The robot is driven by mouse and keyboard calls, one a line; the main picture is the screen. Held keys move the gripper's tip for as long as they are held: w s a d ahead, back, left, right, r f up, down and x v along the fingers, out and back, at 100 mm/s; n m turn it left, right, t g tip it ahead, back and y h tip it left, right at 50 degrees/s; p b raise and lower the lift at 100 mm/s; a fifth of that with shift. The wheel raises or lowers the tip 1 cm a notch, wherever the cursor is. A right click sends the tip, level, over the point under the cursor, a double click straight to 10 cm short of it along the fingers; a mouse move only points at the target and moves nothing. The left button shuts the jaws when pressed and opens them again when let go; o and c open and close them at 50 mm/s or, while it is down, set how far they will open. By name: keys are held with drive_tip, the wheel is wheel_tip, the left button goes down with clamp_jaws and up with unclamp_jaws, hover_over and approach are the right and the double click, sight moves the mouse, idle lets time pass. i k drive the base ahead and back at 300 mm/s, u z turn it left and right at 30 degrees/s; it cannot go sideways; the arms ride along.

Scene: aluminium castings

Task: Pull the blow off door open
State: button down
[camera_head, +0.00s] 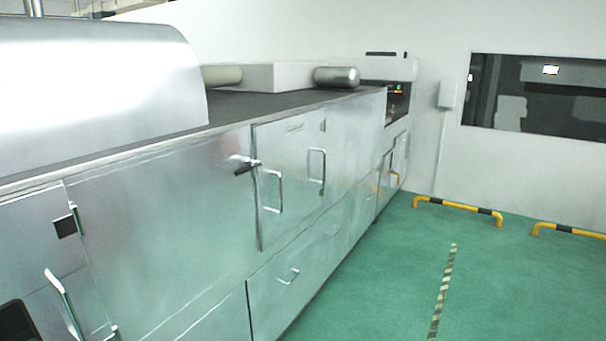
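A silver metal door (290,155) is set in the side of the long machine, with a small label near its top that I cannot read. It looks closed, flush with the panels around it. One upright bar handle (280,192) is at its left side, and a second bar handle (323,172) is farther right. A dark latch-like fitting (245,166) sticks out at the door's left edge. I cannot tell for certain that this is the blow off door. My gripper does not show in this view.
The long machine (165,230) fills the left side. Its near panel has a bar handle (62,305); a lower panel has a small handle (289,276). Green floor on the right is clear, with a striped line (443,290) and yellow-black floor barriers (457,209) (570,230) by the wall.

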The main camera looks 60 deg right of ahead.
sight(290, 181)
drive_tip(key=u, duration=1.05)
drive_tip(key=k, duration=0.1)
drive_tip(key=z, duration=2.8)
drive_tip(key=k, duration=0.95)
drive_tip(key=u, duration=0.15)
drive_tip(key=i, duration=0.7)
drive_tip(key=z, duration=0.05)
